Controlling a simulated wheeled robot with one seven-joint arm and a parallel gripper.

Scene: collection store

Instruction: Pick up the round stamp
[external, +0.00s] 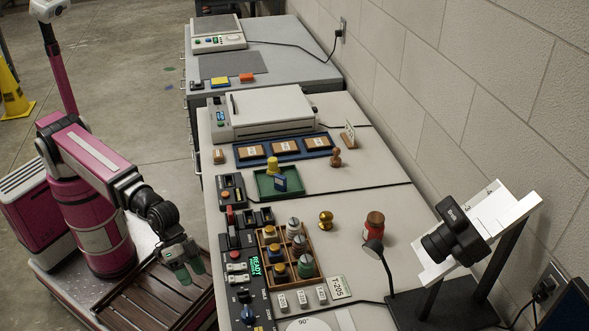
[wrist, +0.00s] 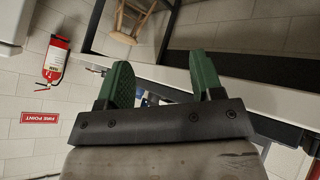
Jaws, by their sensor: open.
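A brown wooden stamp (external: 336,158) with a rounded knob stands on the bench, right of the blue tray. I cannot tell for sure which of these is the round stamp. My gripper (external: 190,268) is open and empty, off the bench's left side above my slatted deck, well apart from these pieces. In the wrist view its two green fingers (wrist: 160,77) are spread with nothing between them; no stamp can be made out there.
A wooden rack (external: 262,250) of several knobbed pieces, a brass knob (external: 326,220), a brown jar (external: 375,222) and a control panel (external: 235,240) crowd the near bench. A camera stand (external: 480,235) is at right. The wrist view shows a fire extinguisher (wrist: 56,60) and stool (wrist: 128,20).

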